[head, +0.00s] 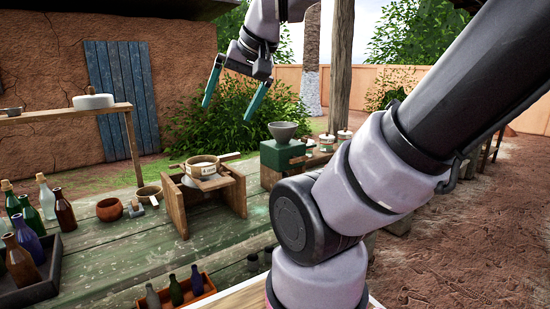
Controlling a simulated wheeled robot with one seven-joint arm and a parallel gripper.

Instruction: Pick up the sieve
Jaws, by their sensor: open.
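A round, shallow, pale-rimmed vessel that looks like the sieve (203,163) sits on top of a small wooden stand (232,196) on the green plank table. Short wooden pieces stick out at its sides. A label-like patch shows on its front wall. My gripper (229,109) hangs in the air above and a little right of it, well apart from it. Its two teal fingers are spread and point down, with nothing between them. A smaller round vessel (148,192) left of the stand is partly hidden, and I cannot tell what it is.
The green table (120,245) holds several bottles (64,212) at the left, a dark tray (42,285), a clay bowl (109,209) and an orange crate (200,296). A grey bowl (283,131) stands on a green block (283,153) right of the stand. My arm covers the right side.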

